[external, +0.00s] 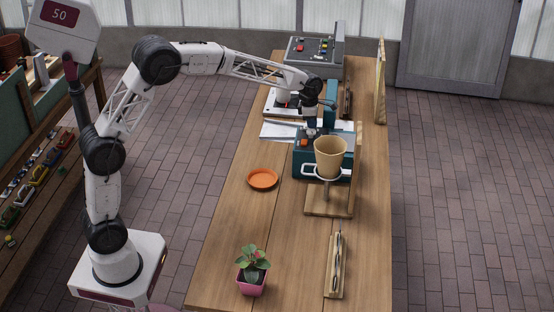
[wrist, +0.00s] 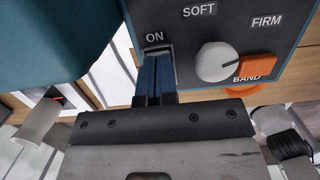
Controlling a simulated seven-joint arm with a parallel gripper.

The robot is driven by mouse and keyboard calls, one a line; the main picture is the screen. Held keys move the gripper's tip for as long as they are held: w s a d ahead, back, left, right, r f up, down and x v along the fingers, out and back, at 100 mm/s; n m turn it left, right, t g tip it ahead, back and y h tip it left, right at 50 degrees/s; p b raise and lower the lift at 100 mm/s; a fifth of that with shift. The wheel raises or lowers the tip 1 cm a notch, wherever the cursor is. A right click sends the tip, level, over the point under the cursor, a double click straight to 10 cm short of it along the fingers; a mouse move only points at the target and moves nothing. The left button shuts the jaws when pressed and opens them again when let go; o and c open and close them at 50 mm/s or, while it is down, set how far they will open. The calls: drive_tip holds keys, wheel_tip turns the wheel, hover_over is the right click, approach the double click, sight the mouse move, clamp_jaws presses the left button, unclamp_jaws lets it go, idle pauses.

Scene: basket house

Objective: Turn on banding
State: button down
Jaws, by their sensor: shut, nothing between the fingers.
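The teal banding machine (external: 308,166) stands on the wooden table, partly hidden behind a brown cone. In the wrist view its dark panel (wrist: 190,35) carries a white knob (wrist: 215,61) between SOFT and FIRM, and an orange BAND button (wrist: 257,67). A pale switch recess (wrist: 153,53) sits under the label ON. My gripper (wrist: 154,60) is shut, with its blue fingertips at that recess and nothing held. The fingers cover most of the switch, so its position and any contact cannot be told. In the external view my gripper (external: 311,126) is just above the machine.
The brown cone (external: 330,150) sits in a ring stand right in front of the machine. An orange saucer (external: 262,179), a potted plant (external: 252,277) and a wooden holder (external: 336,265) are nearer. A grey control box (external: 315,55) stands behind. The table's near middle is clear.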

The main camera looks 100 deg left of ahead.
sight(304, 128)
drive_tip(key=shift+w+f, duration=0.2)
drive_tip(key=shift+f, duration=0.5)
drive_tip(key=shift+s+d+f, duration=0.1)
drive_tip(key=shift+f, duration=0.1)
drive_tip(key=shift+s+f, duration=0.1)
drive_tip(key=shift+s, duration=0.75)
drive_tip(key=shift+r, duration=0.2)
wheel_tip(304, 128, up, 15)
drive_tip(key=s, duration=0.1)
drive_tip(key=shift+s, duration=0.25)
